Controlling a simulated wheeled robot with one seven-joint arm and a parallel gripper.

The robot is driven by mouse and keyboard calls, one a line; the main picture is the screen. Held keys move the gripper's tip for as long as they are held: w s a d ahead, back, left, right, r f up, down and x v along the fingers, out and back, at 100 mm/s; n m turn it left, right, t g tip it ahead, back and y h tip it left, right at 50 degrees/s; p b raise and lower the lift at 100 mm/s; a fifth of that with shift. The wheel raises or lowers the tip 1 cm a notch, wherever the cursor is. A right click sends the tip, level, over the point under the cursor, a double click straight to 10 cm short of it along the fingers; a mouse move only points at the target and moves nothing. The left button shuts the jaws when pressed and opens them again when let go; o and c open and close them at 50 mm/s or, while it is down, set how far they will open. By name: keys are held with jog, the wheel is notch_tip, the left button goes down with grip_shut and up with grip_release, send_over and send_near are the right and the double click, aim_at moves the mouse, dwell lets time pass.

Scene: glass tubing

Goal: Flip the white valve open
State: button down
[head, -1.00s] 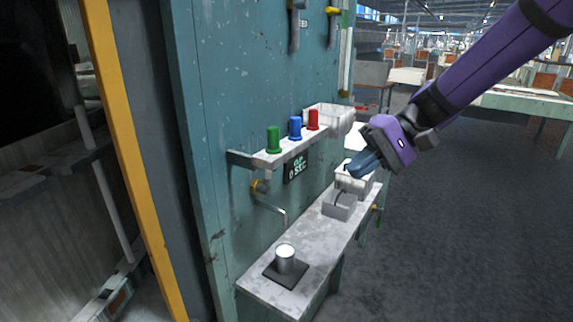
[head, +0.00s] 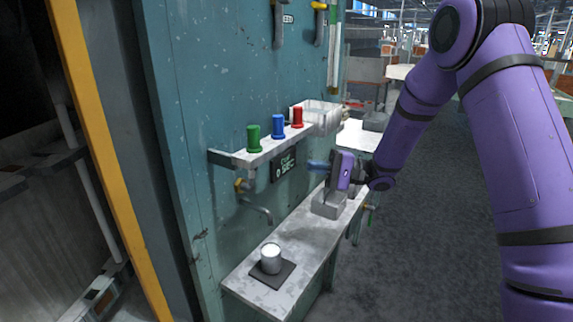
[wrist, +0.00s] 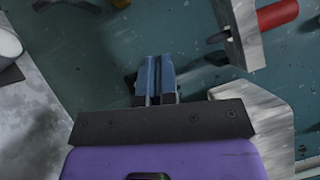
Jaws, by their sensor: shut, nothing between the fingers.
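I cannot make out a clearly white valve in either view. In the head view a tap with a yellow fitting (head: 241,185) and a bent grey spout sits on the teal wall panel (head: 190,100), below the shelf. Two grey pipes hang at the top of the panel, the right one with a yellow part (head: 320,5). My gripper (head: 318,165) is in front of the panel, below and right of the coloured bottles, pointing left at the wall. In the wrist view its blue fingers (wrist: 155,80) are together and empty, facing the teal surface.
A shelf (head: 260,152) holds green, blue and red bottles, with a clear bin (head: 318,112) beyond. A dark display (head: 284,165) is below. The bench (head: 245,280) carries a white-topped metal cup (head: 271,257) and a grey box (head: 328,205). Floor to the right is open.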

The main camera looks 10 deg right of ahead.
jog(key=s+a+r, duration=0.1)
jog(key=a+r, duration=0.1)
jog(key=a, duration=1)
jog(key=shift+s+a+r, duration=0.2)
jog(key=shift+s, duration=0.15)
jog(key=n+h, duration=0.1)
jog(key=s+a+r+n, duration=0.1)
jog(key=shift+s+n+g+h, duration=0.2)
jog(key=shift+n+g+h, duration=0.1)
jog(key=shift+n+h, duration=0.1)
jog(key=shift+r, duration=0.1)
